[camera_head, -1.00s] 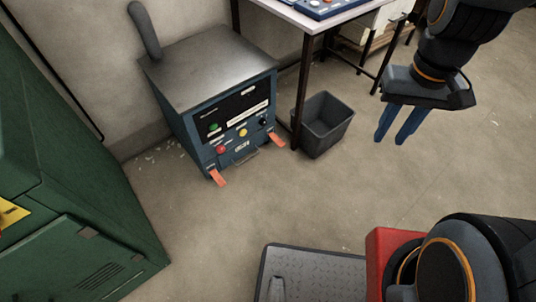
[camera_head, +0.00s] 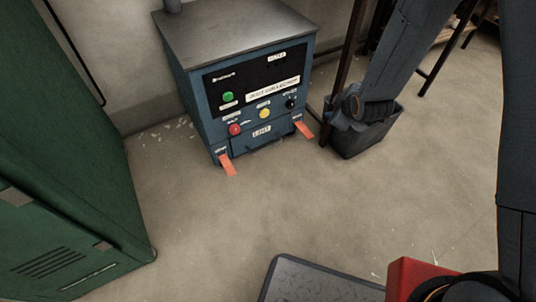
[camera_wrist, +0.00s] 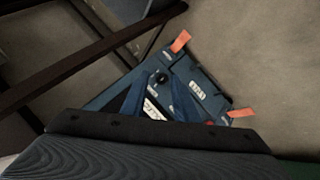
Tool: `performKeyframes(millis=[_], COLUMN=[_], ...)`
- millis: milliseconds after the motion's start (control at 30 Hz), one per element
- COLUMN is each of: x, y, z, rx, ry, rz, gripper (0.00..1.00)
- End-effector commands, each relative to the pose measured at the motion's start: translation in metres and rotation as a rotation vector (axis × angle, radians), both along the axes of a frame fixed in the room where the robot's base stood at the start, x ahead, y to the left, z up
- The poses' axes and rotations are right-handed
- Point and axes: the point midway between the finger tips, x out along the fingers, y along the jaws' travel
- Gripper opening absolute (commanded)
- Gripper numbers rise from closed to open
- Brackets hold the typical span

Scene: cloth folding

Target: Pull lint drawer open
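The blue dust collector (camera_head: 205,95) stands on the floor against the wall. Its lint drawer (camera_head: 276,141), with a white label, is low on the front between two orange tabs and looks shut. The wrist view also shows the drawer (camera_wrist: 207,103), right of the fingers. My gripper (camera_head: 334,108) is right of the collector, in front of the bin in the head view. Its blue fingers (camera_wrist: 153,88) are apart and empty in the wrist view, overlapping the panel beside the black knob. I see no contact with the drawer.
A dark bin (camera_head: 368,138) and a table leg (camera_head: 345,60) stand just right of the collector. A green cabinet (camera_head: 60,170) is at left. Orange tabs (camera_head: 227,165) (camera_head: 304,130) stick out beside the drawer. The floor (camera_head: 215,215) in front is clear.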

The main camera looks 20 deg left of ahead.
Motion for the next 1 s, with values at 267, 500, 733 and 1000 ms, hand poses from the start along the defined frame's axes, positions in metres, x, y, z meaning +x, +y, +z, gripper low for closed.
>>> performKeyframes(millis=[267,500,733,1000], x=[0.021,0.006,-0.019,-0.025], y=[0.085,0.145,0.175,0.188], z=[-0.144,-0.246,-0.308,-0.325], rx=[-0.045,-0.068,-0.078,-0.081], ry=[-0.280,-0.549,-0.746,-0.820], rz=[0.323,0.547,0.666,0.698], gripper=[0.28,0.28,0.28,0.28])
